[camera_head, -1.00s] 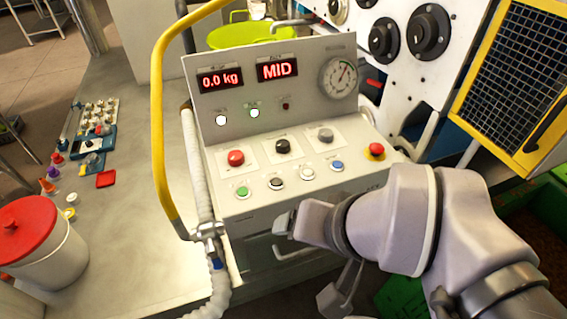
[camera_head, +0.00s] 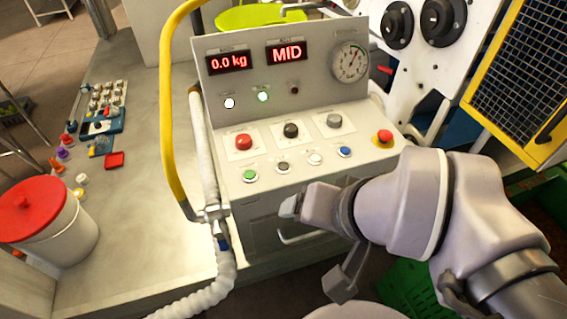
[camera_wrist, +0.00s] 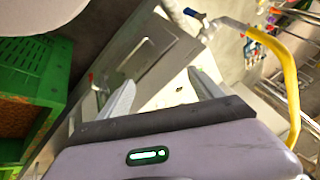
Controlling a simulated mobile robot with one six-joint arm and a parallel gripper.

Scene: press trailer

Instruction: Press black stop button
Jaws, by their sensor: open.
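The control panel (camera_head: 269,207) stands in the middle of the head view. My gripper (camera_head: 290,206) appears below the button row, in front of the panel, not touching any button. In the wrist view my gripper (camera_wrist: 165,92) has its two fingers apart with nothing between them.
A yellow rail (camera_head: 168,120) and a white hose (camera_head: 205,150) run along the panel's left side. A red emergency button (camera_head: 384,136) sits at the right. A red-lidded bucket (camera_head: 72,235) stands left. A green crate (camera_wrist: 38,80) shows in the wrist view.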

